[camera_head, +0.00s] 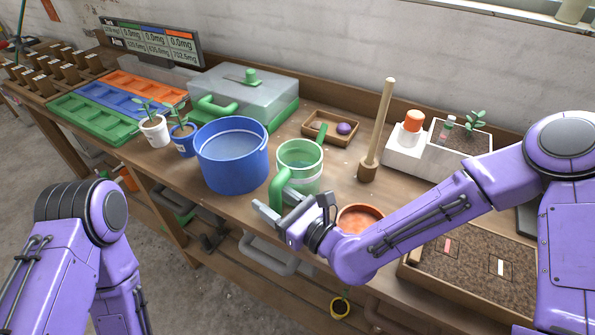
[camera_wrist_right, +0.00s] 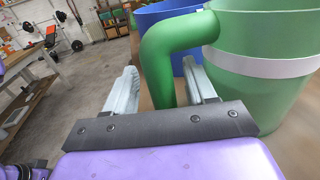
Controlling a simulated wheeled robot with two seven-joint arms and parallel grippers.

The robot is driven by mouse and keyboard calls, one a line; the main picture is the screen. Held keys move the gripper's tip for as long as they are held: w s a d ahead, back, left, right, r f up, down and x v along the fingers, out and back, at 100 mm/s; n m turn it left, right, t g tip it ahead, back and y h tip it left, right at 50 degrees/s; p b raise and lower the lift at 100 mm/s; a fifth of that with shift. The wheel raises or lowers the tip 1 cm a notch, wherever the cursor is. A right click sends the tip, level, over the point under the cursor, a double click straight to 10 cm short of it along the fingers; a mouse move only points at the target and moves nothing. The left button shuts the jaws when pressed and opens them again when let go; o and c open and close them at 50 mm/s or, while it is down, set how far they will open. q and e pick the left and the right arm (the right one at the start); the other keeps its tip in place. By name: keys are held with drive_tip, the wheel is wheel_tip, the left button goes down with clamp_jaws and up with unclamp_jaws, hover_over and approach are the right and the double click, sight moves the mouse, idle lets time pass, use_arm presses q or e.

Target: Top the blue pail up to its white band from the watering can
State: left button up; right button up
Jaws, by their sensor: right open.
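The blue pail (camera_head: 230,168) stands upright on the bench, with a pale surface inside; I cannot make out a white band on it. It also shows in part in the right wrist view (camera_wrist_right: 150,17). The green watering can (camera_head: 305,160) stands just right of it, with a pale band around its body and a green handle facing me. My right gripper (camera_head: 279,206) is open at this handle. In the right wrist view, the handle shows between the fingers (camera_wrist_right: 163,85); contact is unclear. My left arm is at lower left, its gripper out of view.
A terracotta bowl (camera_head: 360,217) sits close beside my right wrist. Potted seedlings (camera_head: 155,131) stand left of the pail. A lidded clear box (camera_head: 245,95), a small wooden tray (camera_head: 330,142) and a wooden dibber (camera_head: 376,130) stand behind. A soil tray (camera_head: 470,275) is at right.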

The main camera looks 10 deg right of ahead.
drive_tip(key=shift+d, duration=0.15)
drive_tip(key=c, duration=0.3)
clamp_jaws()
